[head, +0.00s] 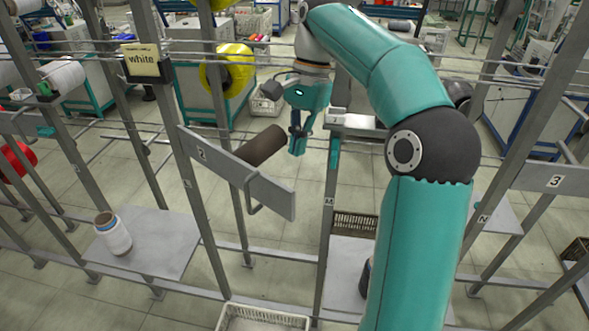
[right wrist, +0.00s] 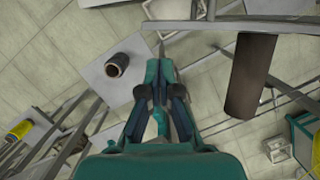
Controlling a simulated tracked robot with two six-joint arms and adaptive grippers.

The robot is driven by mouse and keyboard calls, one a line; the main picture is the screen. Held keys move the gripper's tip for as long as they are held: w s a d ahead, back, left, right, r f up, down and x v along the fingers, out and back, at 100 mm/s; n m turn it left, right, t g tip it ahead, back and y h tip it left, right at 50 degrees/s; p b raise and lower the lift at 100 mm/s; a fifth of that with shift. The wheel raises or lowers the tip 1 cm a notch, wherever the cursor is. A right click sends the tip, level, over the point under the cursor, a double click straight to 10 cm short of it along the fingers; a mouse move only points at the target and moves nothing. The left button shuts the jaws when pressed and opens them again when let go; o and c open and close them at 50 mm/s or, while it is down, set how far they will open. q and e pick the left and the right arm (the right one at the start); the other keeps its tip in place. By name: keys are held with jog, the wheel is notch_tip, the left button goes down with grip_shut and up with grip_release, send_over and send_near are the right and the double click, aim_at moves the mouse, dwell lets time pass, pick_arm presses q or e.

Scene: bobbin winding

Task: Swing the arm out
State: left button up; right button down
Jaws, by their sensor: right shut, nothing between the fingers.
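A grey metal plate marked 2 (head: 225,172) slants across the middle of the head view. A bare brown tube (head: 262,147) stands out from behind it, with a bent rod (head: 250,198) below. My right gripper (head: 297,152) points down just right of the tube's far end and looks apart from it. In the right wrist view, my right gripper (right wrist: 160,68) is shut and empty. The brown tube (right wrist: 250,78) hangs clear to its right there. My left gripper is in neither view.
A white bobbin (head: 114,236) stands on a grey shelf (head: 165,250) at lower left; its brown end (right wrist: 117,65) shows in the wrist view. Grey posts and rails surround the tube. A yellow spool (head: 237,68) and a "white" sign (head: 142,60) are behind. A crate (head: 262,318) sits below.

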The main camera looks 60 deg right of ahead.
jog(key=b+x, duration=0.1)
jog(key=x, duration=0.8)
jog(key=shift+s+f, duration=0.25)
jog(key=shift+f, duration=0.2)
jog(key=shift+d, duration=0.15)
